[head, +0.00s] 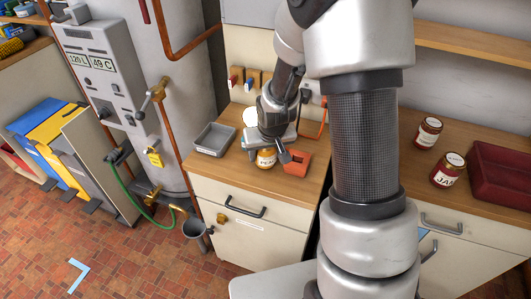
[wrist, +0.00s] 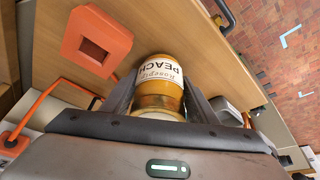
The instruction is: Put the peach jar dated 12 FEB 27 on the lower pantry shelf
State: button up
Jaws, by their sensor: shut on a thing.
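A peach jar (head: 266,158) with an orange body and a white label is at the counter's front left in the head view. The wrist view shows the jar (wrist: 161,78) between the two fingers, its label reading PEACH upside down. No date can be read on it. My gripper (head: 272,150) is shut on this jar, and its fingers also show in the wrist view (wrist: 160,100). I cannot tell whether the jar touches the counter. Which shelf is the lower pantry shelf is unclear; a wooden shelf (head: 472,43) runs along the upper right wall.
An orange block with a square opening (head: 297,163) stands just right of the jar. A grey tray (head: 213,140) lies to its left. Two red jam jars (head: 428,132) (head: 448,172) and a dark red bin (head: 503,176) stand on the right counter. My arm hides the counter's middle.

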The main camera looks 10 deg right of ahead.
jog(key=shift+f, duration=0.1)
jog(key=o, duration=1.4)
